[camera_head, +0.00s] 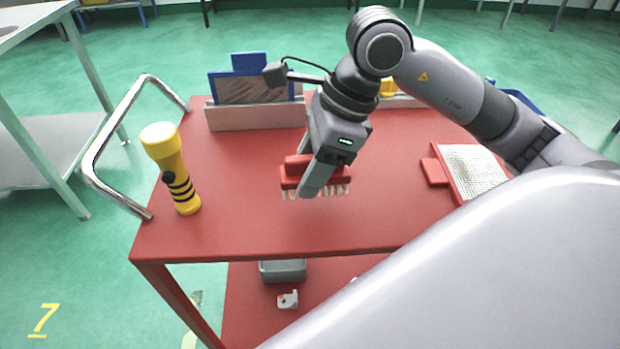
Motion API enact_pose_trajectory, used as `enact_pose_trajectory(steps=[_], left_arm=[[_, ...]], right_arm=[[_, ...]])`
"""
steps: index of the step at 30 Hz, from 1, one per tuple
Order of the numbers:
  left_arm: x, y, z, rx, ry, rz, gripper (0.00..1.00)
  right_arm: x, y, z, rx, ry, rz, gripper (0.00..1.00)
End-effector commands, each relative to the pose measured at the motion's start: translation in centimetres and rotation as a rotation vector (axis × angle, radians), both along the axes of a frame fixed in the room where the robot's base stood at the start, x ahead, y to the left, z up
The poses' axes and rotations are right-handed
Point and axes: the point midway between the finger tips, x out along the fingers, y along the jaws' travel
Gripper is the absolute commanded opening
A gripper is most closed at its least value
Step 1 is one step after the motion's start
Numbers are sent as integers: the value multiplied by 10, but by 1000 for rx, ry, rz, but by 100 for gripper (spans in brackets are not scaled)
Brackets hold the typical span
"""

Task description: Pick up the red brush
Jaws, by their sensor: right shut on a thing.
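The red brush (290,180) has a red body and pale bristles pointing down. It is over the middle of the red cart top (240,230). My right gripper (312,180) comes down from above and is shut on the brush, with one finger in front of it. The finger hides part of the brush body. I cannot tell clearly whether the bristles touch the cart top or hang just above it. My left gripper is not in view.
A yellow flashlight (170,165) stands at the left of the cart top. A red-framed white textured board (472,170) lies at right. A holder (255,115) with a blue-backed panel stands at the back. A metal handle (97,150) edges the left side.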

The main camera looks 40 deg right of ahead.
Motion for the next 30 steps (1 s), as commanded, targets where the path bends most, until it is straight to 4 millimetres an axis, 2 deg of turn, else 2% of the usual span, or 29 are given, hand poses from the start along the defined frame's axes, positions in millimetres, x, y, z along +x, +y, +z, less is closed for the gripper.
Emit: enact_pose_trajectory(steps=[1, 6, 12, 15, 21, 30], left_arm=[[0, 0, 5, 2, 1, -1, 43], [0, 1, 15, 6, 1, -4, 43], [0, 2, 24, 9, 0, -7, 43], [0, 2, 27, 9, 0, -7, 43], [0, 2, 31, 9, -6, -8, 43], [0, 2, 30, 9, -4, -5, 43]], right_arm=[[1, 0, 18, 2, -8, 0, 14], [1, 0, 66, 2, -7, 1, 14], [1, 0, 113, 1, -6, 0, 14], [0, 0, 131, 1, -4, 0, 14], [0, 0, 153, 1, -2, 1, 14], [0, 0, 159, 0, 0, 0, 14]])
